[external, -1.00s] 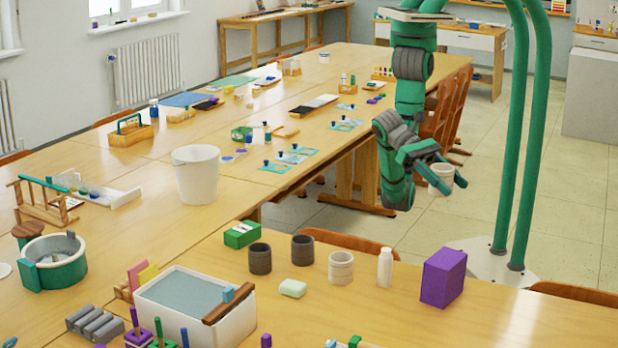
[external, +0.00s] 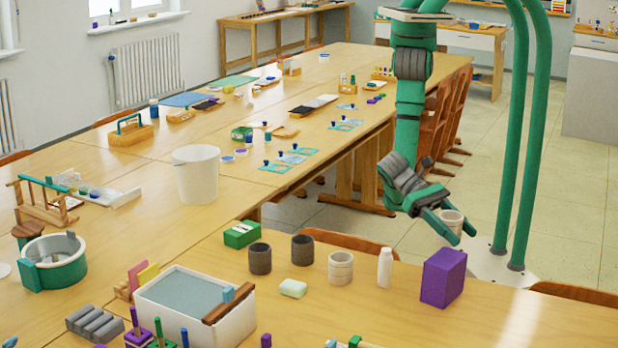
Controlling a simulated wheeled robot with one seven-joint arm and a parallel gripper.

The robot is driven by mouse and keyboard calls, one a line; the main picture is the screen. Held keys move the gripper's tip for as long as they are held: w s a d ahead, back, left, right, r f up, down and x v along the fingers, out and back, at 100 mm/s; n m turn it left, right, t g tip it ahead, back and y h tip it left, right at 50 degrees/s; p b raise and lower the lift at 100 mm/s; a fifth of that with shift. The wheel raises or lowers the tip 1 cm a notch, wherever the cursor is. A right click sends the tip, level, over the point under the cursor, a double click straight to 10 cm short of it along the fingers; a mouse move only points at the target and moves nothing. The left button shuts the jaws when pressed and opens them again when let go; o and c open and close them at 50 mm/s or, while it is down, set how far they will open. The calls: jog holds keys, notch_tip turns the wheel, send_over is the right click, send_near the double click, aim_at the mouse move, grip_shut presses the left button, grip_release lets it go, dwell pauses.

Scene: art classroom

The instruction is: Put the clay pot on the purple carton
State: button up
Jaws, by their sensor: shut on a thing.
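The purple carton (external: 443,277) stands upright on the near table, toward its right side. My gripper (external: 452,230) is above and behind the carton, shut on a pale cream pot (external: 452,219). I take this held pot to be the clay pot. The pot looks about upright between the green fingers and is in the air, apart from the carton. One finger hides part of the pot's side. A similar pale ringed pot (external: 340,268) stands on the table left of the carton.
A white bottle (external: 385,267) stands just left of the carton. Two dark cups (external: 260,258) (external: 302,250), a pale green block (external: 293,288) and a green box (external: 241,234) are further left. A chair back (external: 345,243) is behind the table edge. The table right of the carton is clear.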

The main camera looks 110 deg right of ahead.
aim_at(454, 261)
jog(key=shift+w+a+f, duration=0.1)
jog(key=shift+a+f, duration=0.2)
jog(key=shift+f, duration=0.05)
jog(key=shift+w+a+f, duration=0.1)
jog(key=shift+a+f, duration=0.05)
jog(key=shift+f, duration=1.5)
jog(key=shift+f, duration=0.2)
jog(key=o, duration=1.1)
jog(key=shift+r, duration=0.1)
jog(key=shift+r, duration=0.15)
jog(key=v, duration=1.2)
